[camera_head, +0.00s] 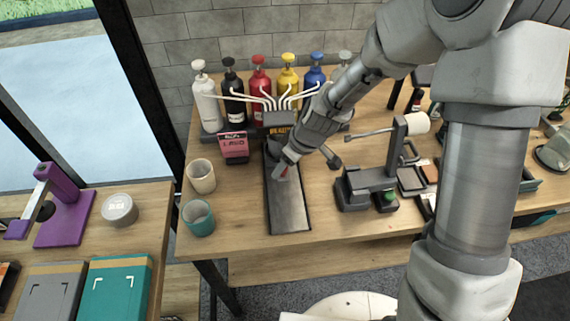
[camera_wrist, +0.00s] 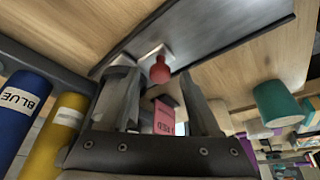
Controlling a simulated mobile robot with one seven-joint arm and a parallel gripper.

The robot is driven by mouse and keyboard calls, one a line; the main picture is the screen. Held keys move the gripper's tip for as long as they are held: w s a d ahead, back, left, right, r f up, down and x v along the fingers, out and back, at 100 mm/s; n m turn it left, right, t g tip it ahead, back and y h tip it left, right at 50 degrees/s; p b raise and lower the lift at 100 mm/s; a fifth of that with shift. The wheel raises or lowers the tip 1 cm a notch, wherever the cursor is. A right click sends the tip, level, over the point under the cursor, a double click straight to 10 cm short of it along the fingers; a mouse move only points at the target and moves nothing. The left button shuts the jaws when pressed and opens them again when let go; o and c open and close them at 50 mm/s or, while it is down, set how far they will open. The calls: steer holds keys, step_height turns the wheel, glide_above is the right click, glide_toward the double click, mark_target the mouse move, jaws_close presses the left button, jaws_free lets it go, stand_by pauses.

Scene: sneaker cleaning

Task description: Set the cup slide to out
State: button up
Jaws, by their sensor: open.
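The cup slide is a long dark rail (camera_head: 289,212) lying on the wooden table, running from the dispenser toward the table's front edge. A pale plate with a red knob (camera_wrist: 160,70) sits on it, nearer the dispenser end; the near part of the rail is bare. In the wrist view the rail (camera_wrist: 225,28) crosses the top. My gripper (camera_wrist: 158,92) is open, with the knob just beyond and roughly between its fingertips. I cannot tell whether a finger touches it. In the head view my gripper (camera_head: 281,163) is over the rail's far half, partly hiding the plate.
Several coloured bottles (camera_head: 289,83) with white tubes stand behind the dispenser. A pink card (camera_head: 234,145) stands left of the rail. A beige cup (camera_head: 201,176) and a teal cup (camera_head: 198,219) stand farther left. A dark device (camera_head: 369,188) stands to the right.

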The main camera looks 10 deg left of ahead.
steer(key=shift+f, duration=0.2)
jaws_close()
stand_by(0.3)
stand_by(1.1)
